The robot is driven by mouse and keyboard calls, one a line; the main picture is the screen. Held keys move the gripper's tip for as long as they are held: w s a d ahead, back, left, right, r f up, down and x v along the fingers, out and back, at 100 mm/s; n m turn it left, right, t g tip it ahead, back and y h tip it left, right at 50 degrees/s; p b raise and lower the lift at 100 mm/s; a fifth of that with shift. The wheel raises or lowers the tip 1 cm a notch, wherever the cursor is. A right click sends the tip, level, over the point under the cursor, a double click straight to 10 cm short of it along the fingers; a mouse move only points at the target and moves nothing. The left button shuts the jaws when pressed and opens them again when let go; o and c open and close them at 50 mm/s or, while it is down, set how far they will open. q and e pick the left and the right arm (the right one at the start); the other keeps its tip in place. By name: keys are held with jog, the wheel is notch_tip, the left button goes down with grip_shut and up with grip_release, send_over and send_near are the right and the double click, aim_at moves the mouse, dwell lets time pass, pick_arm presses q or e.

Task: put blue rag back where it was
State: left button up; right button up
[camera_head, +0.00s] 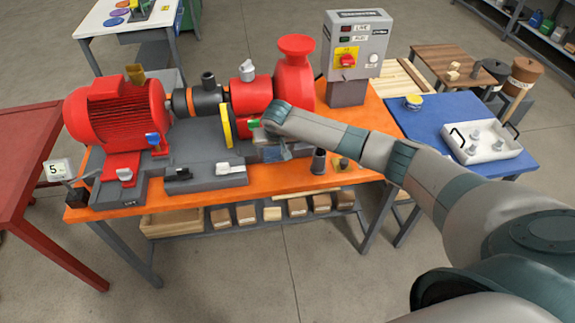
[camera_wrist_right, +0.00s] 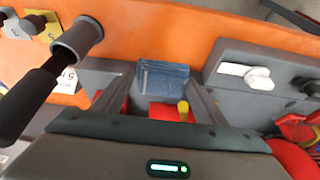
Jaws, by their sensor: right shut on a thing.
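My right gripper (camera_head: 277,150) reaches in from the right over the grey base of the red pump, close to the orange bench top. In the right wrist view, the blue rag (camera_wrist_right: 163,78) sits between the two fingers of my right gripper (camera_wrist_right: 162,92), which is shut on it. The rag looks folded and flat. In the head view, a small blue-grey part of the rag (camera_head: 281,153) shows below the gripper. I cannot tell whether it touches the surface beneath. My left gripper is not in view.
A grey cup (camera_head: 318,160) stands right of the gripper; the wrist view shows a black handle (camera_wrist_right: 28,105) at it. A control box (camera_head: 356,45) is behind. A blue side table (camera_head: 412,121) holds a white tray (camera_head: 482,143).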

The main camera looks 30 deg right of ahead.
jog(key=shift+w+d+f, duration=0.15)
dwell(0.3)
